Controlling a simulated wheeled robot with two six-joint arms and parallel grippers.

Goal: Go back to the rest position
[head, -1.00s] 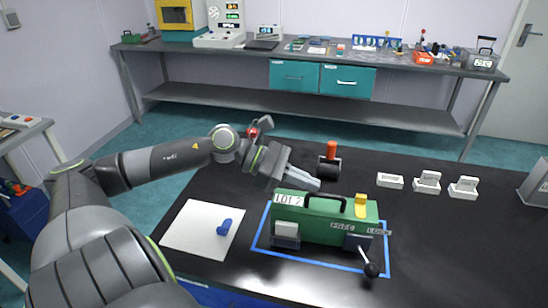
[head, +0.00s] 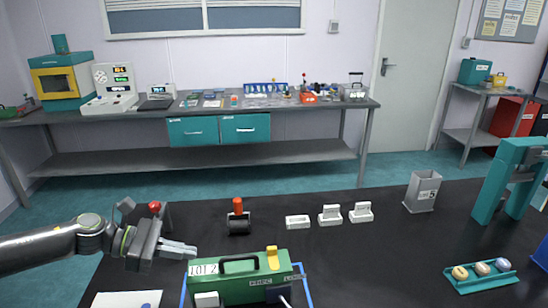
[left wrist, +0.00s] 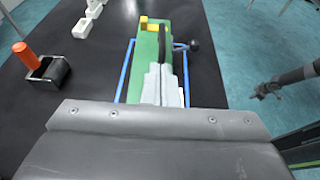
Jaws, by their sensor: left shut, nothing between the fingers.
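My left gripper (head: 178,250) reaches in from the left above the black table. It is shut and empty, its fingers pointing right, just left of and above the green machine (head: 240,285). The machine has a dark handle, a yellow part on top and a "LOT 2" label, and stands inside a blue outline. In the left wrist view the closed fingers (left wrist: 163,84) overlap the near end of the green machine (left wrist: 147,52).
A black roller with an orange handle (head: 238,217) and several white holders (head: 298,222) stand behind the machine. A grey bin (head: 422,192), a teal frame (head: 495,185) and a teal tray (head: 481,275) are at right. A white sheet (head: 110,300) lies front left.

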